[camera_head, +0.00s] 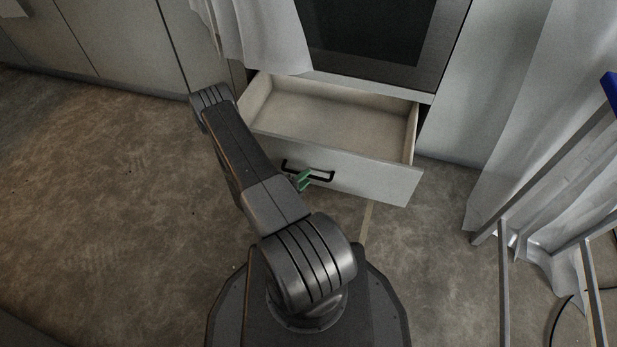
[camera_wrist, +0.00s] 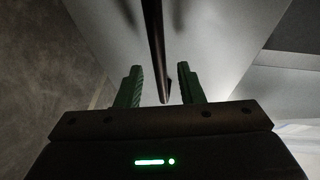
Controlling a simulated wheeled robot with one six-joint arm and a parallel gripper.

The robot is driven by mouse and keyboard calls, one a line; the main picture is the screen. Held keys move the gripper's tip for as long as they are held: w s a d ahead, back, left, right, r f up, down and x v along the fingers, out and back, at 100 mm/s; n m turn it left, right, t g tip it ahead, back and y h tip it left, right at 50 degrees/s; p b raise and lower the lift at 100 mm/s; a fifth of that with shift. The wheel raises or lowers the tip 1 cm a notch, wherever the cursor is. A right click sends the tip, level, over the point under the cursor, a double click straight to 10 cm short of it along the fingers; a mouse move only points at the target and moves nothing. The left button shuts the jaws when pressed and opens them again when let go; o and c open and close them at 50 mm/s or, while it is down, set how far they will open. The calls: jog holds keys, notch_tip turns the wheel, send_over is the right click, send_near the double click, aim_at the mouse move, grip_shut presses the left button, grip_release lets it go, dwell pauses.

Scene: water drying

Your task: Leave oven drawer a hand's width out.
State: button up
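The oven drawer (camera_head: 365,173) below the oven is pulled well out, and its inside looks empty. Its black bar handle (camera_head: 320,177) is on the front panel. My gripper (camera_head: 303,180) is at the handle, with a green fingertip showing beside it and the rest hidden behind my arm. In the wrist view my gripper (camera_wrist: 158,86) has its two green fingers apart, one on each side of the handle bar (camera_wrist: 154,45). Gaps show between the bar and both fingers.
The oven (camera_head: 365,35) is above the drawer. A white cloth (camera_head: 265,38) hangs over the drawer's back left. A metal rack (camera_head: 545,215) with white cloth stands at the right, with a dark cable on the floor. The brown floor at left is clear.

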jog(key=shift+x, duration=1.3)
jog(key=shift+c, duration=0.2)
grip_shut()
